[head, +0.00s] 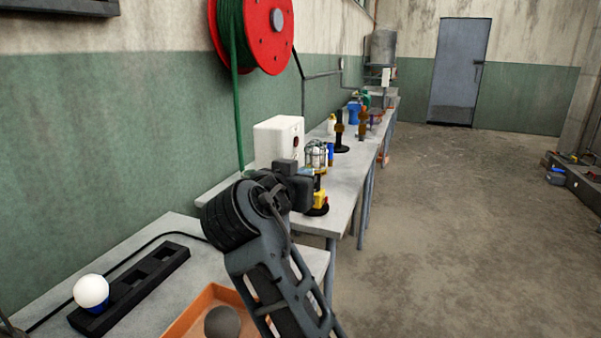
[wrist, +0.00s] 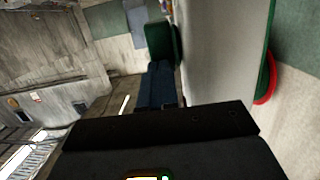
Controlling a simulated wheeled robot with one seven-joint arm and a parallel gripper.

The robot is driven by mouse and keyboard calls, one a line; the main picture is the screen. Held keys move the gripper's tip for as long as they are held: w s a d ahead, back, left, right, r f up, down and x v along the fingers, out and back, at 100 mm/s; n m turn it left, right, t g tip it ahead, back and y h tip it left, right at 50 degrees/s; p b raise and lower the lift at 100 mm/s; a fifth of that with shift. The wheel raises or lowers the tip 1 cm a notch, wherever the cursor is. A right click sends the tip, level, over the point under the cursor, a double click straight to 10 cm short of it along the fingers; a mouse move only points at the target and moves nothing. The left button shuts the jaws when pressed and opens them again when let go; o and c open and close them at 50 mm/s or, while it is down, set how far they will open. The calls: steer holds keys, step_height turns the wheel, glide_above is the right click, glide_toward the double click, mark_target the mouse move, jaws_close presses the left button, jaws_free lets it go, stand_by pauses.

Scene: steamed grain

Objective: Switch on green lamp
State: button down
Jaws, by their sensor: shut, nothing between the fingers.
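I cannot pick out a lamp that is clearly green. A clear caged lamp (head: 316,155) stands on the far bench, just beyond the end of my arm. A white round bulb with a blue base (head: 91,291) sits in a black rack (head: 150,278) on the near bench. A yellow device with a dark base (head: 319,200) stands at the far bench's near edge, partly behind my arm. My gripper (head: 302,188) is shut and empty in front of these things. Its fingertips are hard to make out.
A white box (head: 279,139) stands beside the caged lamp. Bottles and tools line the far bench (head: 345,186). A red and green cable reel (head: 252,32) hangs on the wall. An orange tray (head: 203,299) lies on the near bench. The floor at right is mostly clear.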

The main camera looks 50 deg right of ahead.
steer(key=y+p, duration=0.1)
steer(key=p, duration=0.1)
steer(key=d+r+y+p, duration=0.1)
steer(key=p, duration=0.1)
steer(key=shift+w+r+g, duration=0.15)
steer(key=shift+w+g, duration=0.05)
steer(key=shift+g, duration=0.2)
steer(key=shift+w+d+r, duration=0.1)
steer(key=shift+d, duration=0.2)
steer(key=shift+r, duration=0.15)
